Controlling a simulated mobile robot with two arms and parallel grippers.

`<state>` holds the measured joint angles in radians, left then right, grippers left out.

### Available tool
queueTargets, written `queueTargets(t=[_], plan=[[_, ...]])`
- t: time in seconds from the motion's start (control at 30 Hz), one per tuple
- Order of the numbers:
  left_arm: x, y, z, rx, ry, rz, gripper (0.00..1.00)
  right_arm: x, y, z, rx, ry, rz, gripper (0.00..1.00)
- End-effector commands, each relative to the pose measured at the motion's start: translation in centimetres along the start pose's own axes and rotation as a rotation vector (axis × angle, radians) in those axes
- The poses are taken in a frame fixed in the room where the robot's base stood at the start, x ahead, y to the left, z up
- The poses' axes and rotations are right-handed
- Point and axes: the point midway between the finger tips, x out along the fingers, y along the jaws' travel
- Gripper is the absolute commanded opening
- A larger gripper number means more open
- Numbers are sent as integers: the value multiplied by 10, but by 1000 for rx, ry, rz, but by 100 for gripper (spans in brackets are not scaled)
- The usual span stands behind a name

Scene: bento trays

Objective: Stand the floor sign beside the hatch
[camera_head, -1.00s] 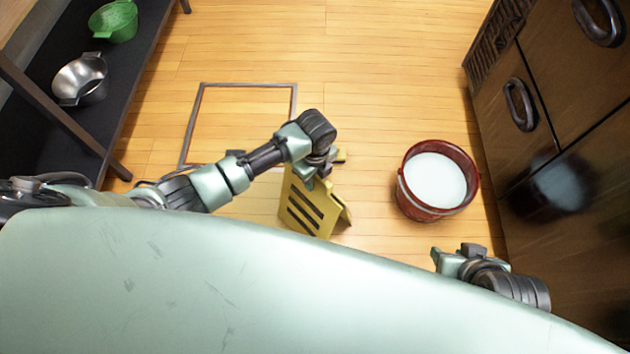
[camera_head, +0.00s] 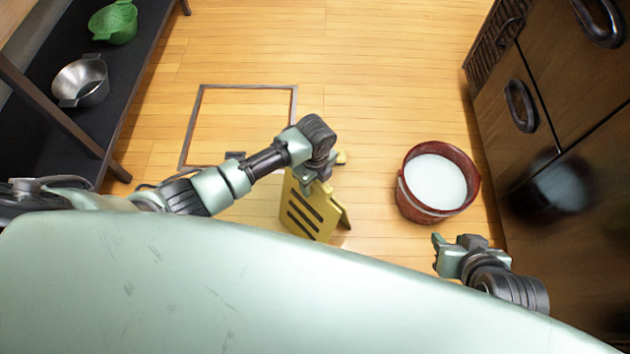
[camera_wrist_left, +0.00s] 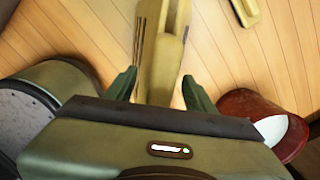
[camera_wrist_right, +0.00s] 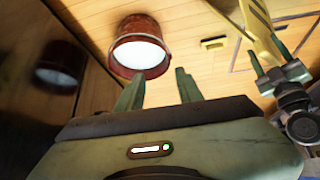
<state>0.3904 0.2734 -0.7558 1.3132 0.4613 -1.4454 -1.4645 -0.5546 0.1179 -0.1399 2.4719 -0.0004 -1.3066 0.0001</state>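The yellow floor sign (camera_head: 303,212), with dark slots, stands folded out on the floor below my left gripper (camera_head: 322,178). In the left wrist view the top of the sign (camera_wrist_left: 162,45) lies between the spread fingers of my left gripper (camera_wrist_left: 160,82); I see no clear grip on it. The hatch (camera_head: 246,86) is a dark square frame set in the floor, up and left of the sign; my left arm passes over its lower right corner. My right gripper (camera_head: 440,255) is open and empty below the bucket; its fingers (camera_wrist_right: 158,85) show apart.
A red bucket (camera_head: 407,199) of whitish liquid stands right of the sign. A small yellow block (camera_wrist_right: 213,43) lies on the floor near it. Dark cabinets (camera_head: 560,70) line the right, a shelf with a green colander (camera_head: 113,20) and a metal pot (camera_head: 82,80) the left.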

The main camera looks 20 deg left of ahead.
Motion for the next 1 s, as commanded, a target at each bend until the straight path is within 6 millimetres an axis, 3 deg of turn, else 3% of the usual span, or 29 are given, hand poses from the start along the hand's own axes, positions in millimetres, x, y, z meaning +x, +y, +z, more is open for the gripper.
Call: queueTargets(t=[0.13,0.43,0.57,0.7,1.0], plan=[[-6,0,0,0,0,-1,54,-2,0,7,1,-36,1,36],[-39,-1,0,1,-1,-2,54,-27,7,66,10,-309,14,36],[-76,-1,1,2,-2,-4,54,-37,7,54,9,-296,13,36],[-101,-1,0,1,0,-1,54,-27,7,56,9,-304,12,36],[-121,0,0,-1,0,0,54,3,6,67,8,-315,9,36]])
